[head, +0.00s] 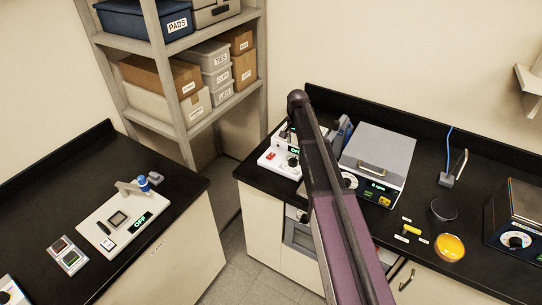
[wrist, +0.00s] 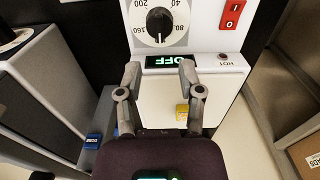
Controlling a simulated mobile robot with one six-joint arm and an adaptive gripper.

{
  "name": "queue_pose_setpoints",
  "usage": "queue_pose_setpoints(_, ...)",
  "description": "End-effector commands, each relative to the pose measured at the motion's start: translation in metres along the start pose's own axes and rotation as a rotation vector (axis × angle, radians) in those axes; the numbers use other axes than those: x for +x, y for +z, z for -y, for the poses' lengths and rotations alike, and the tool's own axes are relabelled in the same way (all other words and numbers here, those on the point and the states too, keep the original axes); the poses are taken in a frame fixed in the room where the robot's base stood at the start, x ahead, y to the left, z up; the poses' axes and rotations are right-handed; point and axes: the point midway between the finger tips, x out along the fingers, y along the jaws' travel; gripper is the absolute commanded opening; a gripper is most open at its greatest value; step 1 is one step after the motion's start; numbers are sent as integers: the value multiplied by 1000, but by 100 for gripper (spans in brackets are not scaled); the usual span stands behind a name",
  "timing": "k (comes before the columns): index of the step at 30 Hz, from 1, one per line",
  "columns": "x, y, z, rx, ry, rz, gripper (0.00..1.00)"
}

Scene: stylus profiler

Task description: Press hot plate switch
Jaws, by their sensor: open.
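The hot plate (head: 268,164) is a white unit on the right-hand black counter, partly hidden by my arm in the head view. In the wrist view its white front (wrist: 210,62) fills the upper middle, with a round black dial (wrist: 159,22), a display (wrist: 172,62) reading OFF and a HOT lamp. Its red rocker switch (wrist: 232,15), marked I and O, is at the upper right; it also shows in the head view (head: 271,156). My gripper (wrist: 159,70) is open and empty, its fingertips below the dial and left of the switch. Contact cannot be told.
A balance-like unit with a grey top (head: 378,150) stands right of the hot plate. Farther right are a yellow dish (head: 450,247), a dark dish (head: 443,208) and a dark unit with a dial (head: 517,240). A shelf rack (head: 180,130) stands behind.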

Motion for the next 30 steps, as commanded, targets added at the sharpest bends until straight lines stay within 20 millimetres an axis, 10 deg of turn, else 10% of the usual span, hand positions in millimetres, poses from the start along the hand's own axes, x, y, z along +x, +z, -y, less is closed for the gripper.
queue_pose_setpoints(6,0,0,1,-9,0,1,0)
queue_pose_setpoints(30,-22,-1,50,-720,-23,53,0)
